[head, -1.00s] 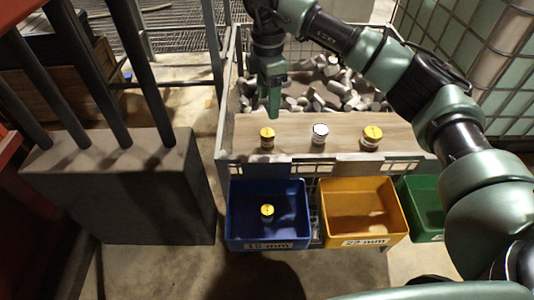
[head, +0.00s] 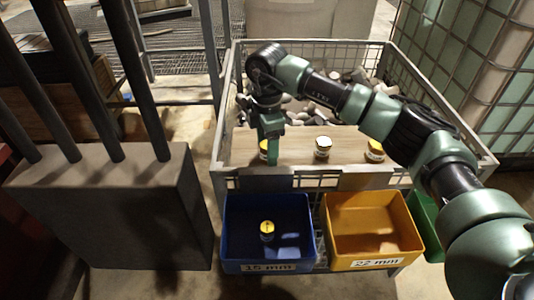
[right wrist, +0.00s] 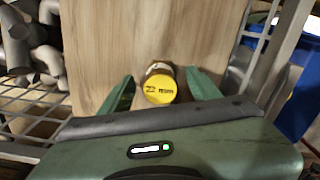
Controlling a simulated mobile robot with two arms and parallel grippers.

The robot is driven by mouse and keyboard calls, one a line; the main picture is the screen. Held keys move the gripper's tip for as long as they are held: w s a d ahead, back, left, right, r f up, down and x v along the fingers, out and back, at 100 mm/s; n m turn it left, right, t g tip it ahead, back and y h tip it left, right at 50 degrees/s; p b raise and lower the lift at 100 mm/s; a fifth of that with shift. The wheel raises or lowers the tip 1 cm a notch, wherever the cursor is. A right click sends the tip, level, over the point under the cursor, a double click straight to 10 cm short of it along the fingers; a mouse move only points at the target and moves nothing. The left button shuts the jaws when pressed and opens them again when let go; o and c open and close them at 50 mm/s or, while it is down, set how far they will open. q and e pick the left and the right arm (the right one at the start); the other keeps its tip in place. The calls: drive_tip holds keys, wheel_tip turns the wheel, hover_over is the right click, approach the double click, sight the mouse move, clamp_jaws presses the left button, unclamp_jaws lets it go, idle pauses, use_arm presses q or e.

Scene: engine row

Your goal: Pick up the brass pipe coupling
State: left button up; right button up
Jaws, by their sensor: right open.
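A brass pipe coupling with a yellow top marked 22 mm (right wrist: 160,84) stands upright on the wooden board in the right wrist view. It is between the two green fingers of my right gripper (right wrist: 159,78), which is open, with a finger on each side. In the head view this coupling (head: 263,149) is at the board's left, partly hidden by my right gripper (head: 271,147). A pale-bodied coupling (head: 322,147) and another yellow-topped one (head: 375,151) stand to its right on the board. My left gripper is not in view.
A blue bin marked 15 mm (head: 230,222) holds one yellow-topped coupling (head: 267,231). An empty-looking yellow bin marked 22 mm (head: 372,262) and a green bin (head: 424,222) hang beside it. Behind the board (head: 295,151) lie many grey pipe pieces (head: 312,112) inside the mesh crate.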

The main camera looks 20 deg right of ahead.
drive_tip(key=shift+f, duration=0.1)
clamp_jaws()
